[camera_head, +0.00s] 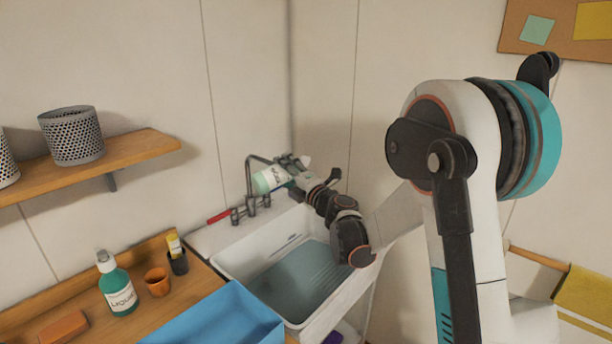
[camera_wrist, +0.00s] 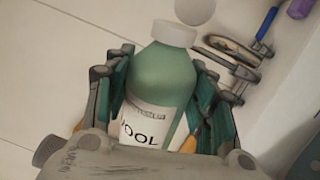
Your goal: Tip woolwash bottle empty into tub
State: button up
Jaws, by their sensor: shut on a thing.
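The woolwash bottle (camera_head: 268,180) is green with a white label, and in the head view it is tilted above the back of the sink, near the tap. My gripper (camera_head: 290,176) is shut on it. In the wrist view the bottle (camera_wrist: 165,75) sits between the fingers of my gripper (camera_wrist: 168,82), with "OOL" readable on the label and a white top at its upper end. A separate pale round thing (camera_wrist: 195,11) shows just beyond that top. The white tub (camera_head: 228,262) stands below and holds greyish liquid. I see no stream from the bottle.
The tap (camera_head: 249,175) rises behind the tub, close to the bottle. A blue tray (camera_head: 232,315) stands at the tub's left front. Another green bottle (camera_head: 117,288), an orange cup (camera_head: 157,282) and a dark cup (camera_head: 178,263) stand on the wooden counter.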

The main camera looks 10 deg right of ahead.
jog(key=shift+s+a+f+n, duration=0.1)
jog(key=shift+a+f+n, duration=0.2)
jog(key=shift+a+n, duration=0.15)
jog(key=shift+f+n, duration=0.3)
jog(key=shift+n, duration=0.25)
jog(key=n+b, duration=0.1)
jog(key=f+n+b, duration=0.1)
jog(key=n, duration=0.1)
jog(key=shift+d+f, duration=0.2)
jog(key=shift+f, duration=0.05)
jog(key=n+b, duration=0.1)
jog(key=f+n+b, duration=0.1)
jog(key=n, duration=0.1)
jog(key=shift+d+f+g+y, duration=0.1)
jog(key=shift+d+g+y, duration=0.1)
jog(key=shift+g+y, duration=0.15)
jog(key=shift+s+a+f+n+g+b, duration=0.15)
jog(key=shift+a+f+n+b, duration=0.3)
jog(key=shift+n, duration=0.95)
jog(key=shift+s+a+f+n+b, duration=0.25)
jog(key=shift+a+n, duration=0.4)
jog(key=shift+n, duration=0.75)
jog(key=shift+s+a+f+n+g+b, duration=0.15)
jog(key=shift+a+n+b, duration=0.35)
jog(key=shift+n, duration=0.9)
